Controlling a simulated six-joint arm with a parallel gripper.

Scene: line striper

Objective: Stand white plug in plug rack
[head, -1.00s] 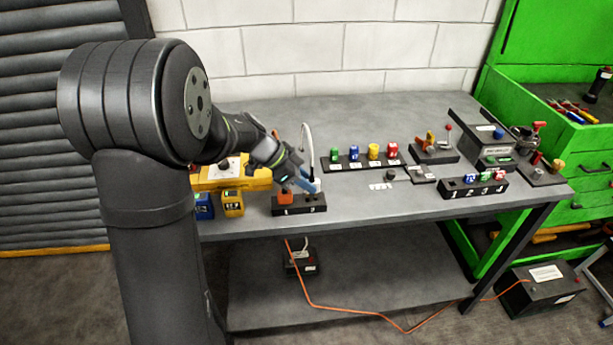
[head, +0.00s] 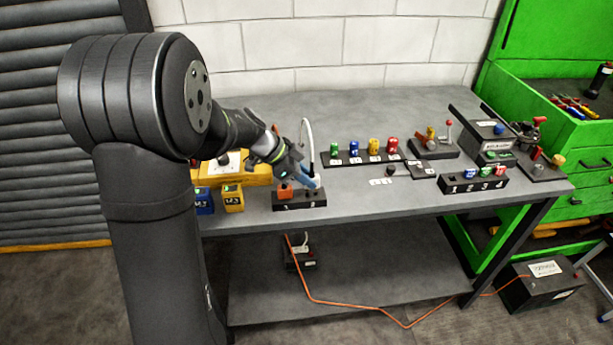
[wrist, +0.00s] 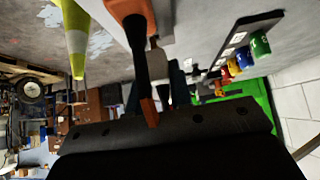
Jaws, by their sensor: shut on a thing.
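The black plug rack (head: 300,204) sits at the front edge of the bench, with an orange plug (head: 285,194) standing at its left end. My gripper (head: 304,179) is shut on the white plug (head: 316,182), just above the rack's right part. A white cable (head: 308,137) arcs up from the plug. Whether the plug touches the rack cannot be told.
A yellow case (head: 234,173) and small blue and yellow blocks stand left of the rack. A rack of coloured pieces (head: 362,160) lies behind right, and a numbered rack (head: 473,184) farther right. An orange cord (head: 350,314) runs below.

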